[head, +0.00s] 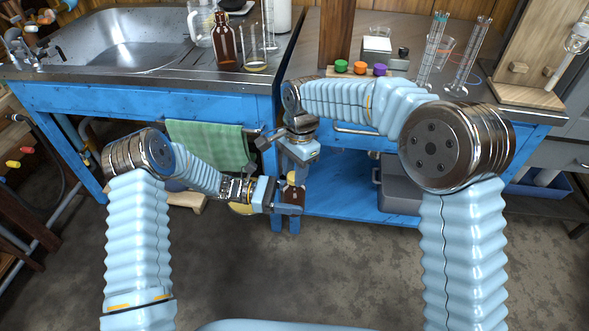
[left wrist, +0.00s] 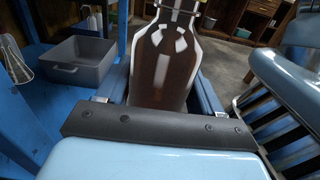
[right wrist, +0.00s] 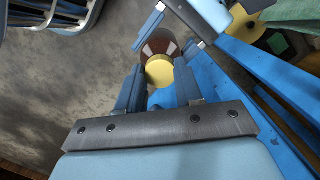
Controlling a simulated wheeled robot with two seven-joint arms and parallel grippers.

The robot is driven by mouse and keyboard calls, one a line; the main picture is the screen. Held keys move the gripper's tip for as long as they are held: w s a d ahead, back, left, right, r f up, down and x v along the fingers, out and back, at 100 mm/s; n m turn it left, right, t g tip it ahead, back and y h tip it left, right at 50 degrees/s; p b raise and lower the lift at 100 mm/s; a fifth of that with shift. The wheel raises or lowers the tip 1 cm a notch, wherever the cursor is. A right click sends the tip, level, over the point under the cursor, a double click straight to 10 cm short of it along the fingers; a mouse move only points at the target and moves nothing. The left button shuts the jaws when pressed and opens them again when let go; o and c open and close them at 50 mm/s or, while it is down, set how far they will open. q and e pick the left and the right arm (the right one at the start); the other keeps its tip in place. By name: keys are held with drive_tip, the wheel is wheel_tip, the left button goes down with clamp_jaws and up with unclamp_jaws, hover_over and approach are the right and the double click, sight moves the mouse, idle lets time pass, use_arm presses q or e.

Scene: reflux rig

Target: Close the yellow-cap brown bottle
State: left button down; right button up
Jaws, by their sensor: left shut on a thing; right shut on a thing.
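My left gripper (head: 291,206) is shut on the brown bottle (left wrist: 165,65), which has pale label patches. The bottle stands roughly upright between its fingers, in front of the blue bench; its top is cut off in the left wrist view. My right gripper (head: 293,172) points down from above and is shut on the yellow cap (right wrist: 159,71). The cap lies over the bottle's mouth in the right wrist view, with the brown shoulder (right wrist: 160,43) showing behind it. The head view shows the cap (head: 291,178) right above the bottle. I cannot tell whether it is seated on the neck.
Another brown bottle (head: 225,42) stands by the sink (head: 130,45) among glassware. Green, orange and purple caps (head: 360,67) sit on the right bench top near glass cylinders (head: 465,65). A green towel (head: 208,143) hangs at the bench front. A grey bin (head: 398,190) stands below.

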drive_tip(key=m, duration=0.5)
drive_tip(key=shift+s+m+t, duration=0.1)
drive_tip(key=shift+m+t, duration=0.2)
drive_tip(key=shift+m, duration=0.1)
drive_tip(key=m, duration=0.3)
drive_tip(key=m+t, duration=0.1)
drive_tip(key=m, duration=0.5)
drive_tip(key=shift+s+a+m, duration=0.1)
drive_tip(key=shift+m, duration=0.2)
drive_tip(key=m, duration=0.3)
drive_tip(key=shift+m+t, duration=0.3)
drive_tip(key=m, duration=0.3)
drive_tip(key=shift+f+h, duration=0.3)
drive_tip(key=shift+s+f+m, duration=0.1)
drive_tip(key=shift+f+m, duration=0.15)
drive_tip(key=shift+m, duration=0.45)
drive_tip(key=m, duration=0.1)
drive_tip(key=d+m, duration=0.1)
drive_tip(key=m, duration=0.1)
drive_tip(key=shift+d+f+h, duration=0.15)
drive_tip(key=shift+f+h, duration=0.05)
drive_tip(key=shift+h, duration=0.2)
drive_tip(key=shift+r+m, duration=0.1)
drive_tip(key=shift+m, duration=0.3)
drive_tip(key=shift+r+m, duration=0.25)
drive_tip(key=shift+m, duration=0.05)
drive_tip(key=shift+a+r, duration=0.35)
drive_tip(key=shift+a, duration=0.25)
